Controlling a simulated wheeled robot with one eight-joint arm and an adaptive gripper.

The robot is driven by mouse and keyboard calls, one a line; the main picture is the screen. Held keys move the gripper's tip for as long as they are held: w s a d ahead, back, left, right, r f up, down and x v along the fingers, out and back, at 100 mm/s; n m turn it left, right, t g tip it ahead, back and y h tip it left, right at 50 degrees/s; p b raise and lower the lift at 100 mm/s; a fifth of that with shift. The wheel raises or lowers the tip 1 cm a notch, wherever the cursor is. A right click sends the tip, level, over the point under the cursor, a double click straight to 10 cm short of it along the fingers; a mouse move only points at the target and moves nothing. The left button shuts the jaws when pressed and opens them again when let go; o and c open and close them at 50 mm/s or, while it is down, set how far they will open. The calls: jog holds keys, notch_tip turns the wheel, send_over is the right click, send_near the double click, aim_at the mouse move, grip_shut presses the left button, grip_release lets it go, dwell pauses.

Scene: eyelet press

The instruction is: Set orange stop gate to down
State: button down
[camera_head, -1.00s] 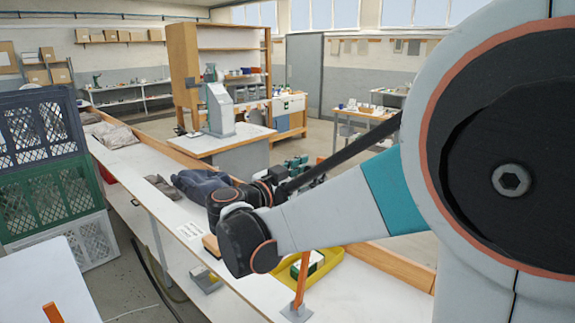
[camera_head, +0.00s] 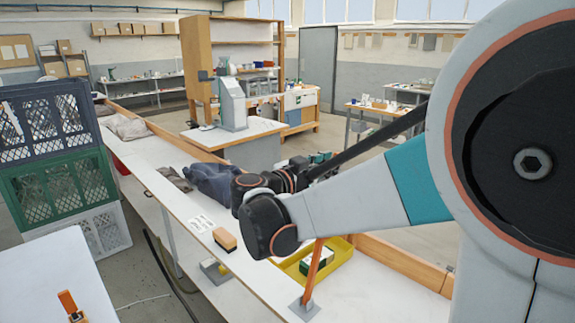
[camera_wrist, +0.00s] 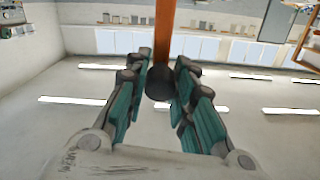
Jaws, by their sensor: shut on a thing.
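The orange stop gate (camera_head: 315,265) is a long orange bar standing steeply, leaning slightly right, from a grey foot on the white bench's near edge. My arm hides its upper part in the head view. In the wrist view the orange bar (camera_wrist: 164,28) comes from the top edge to a dark round knob (camera_wrist: 159,83) between my fingers. My gripper (camera_wrist: 164,72) is shut on the knob, with a teal-padded finger on each side. In the head view my gripper is mostly hidden behind my arm.
A yellow tray (camera_head: 340,270) with a green and white box stands right beside the gate. A brown block (camera_head: 225,239) and dark cloth (camera_head: 213,182) lie on the bench. Stacked crates (camera_head: 60,190) stand at the left. Another orange piece (camera_head: 68,301) is on the near-left table.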

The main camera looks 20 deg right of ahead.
jog(key=w+d+f+g+y+p, duration=0.1)
jog(key=w+d+f+y, duration=0.2)
jog(key=d, duration=0.5)
jog(key=w+d+f+g+y, duration=0.1)
jog(key=w+d+f+y, duration=0.15)
jog(key=d+f, duration=0.4)
jog(key=w+d+f+g+y+p, duration=0.1)
jog(key=w+d+f+y, duration=0.15)
jog(key=d, duration=0.75)
jog(key=w+d+f+y+b, duration=0.1)
jog(key=d+f, duration=0.2)
jog(key=f, duration=0.6)
jog(key=w+d+f+g+y+b, duration=0.1)
jog(key=d+f, duration=0.3)
jog(key=f, duration=0.6)
jog(key=w+d+f+y+b, duration=0.2)
jog(key=d+f+y+b, duration=0.1)
jog(key=f, duration=0.6)
jog(key=shift+w+d+f+g, duration=0.25)
jog(key=shift+w+d+g, duration=0.15)
jog(key=shift+d, duration=0.25)
jog(key=shift+f, duration=0.1)
jog(key=c, duration=1.8)
grip_release()
jog(key=o, duration=0.5)
jog(key=shift+w+d+f, duration=0.1)
jog(key=shift+f, duration=0.05)
jog(key=v, duration=1.2)
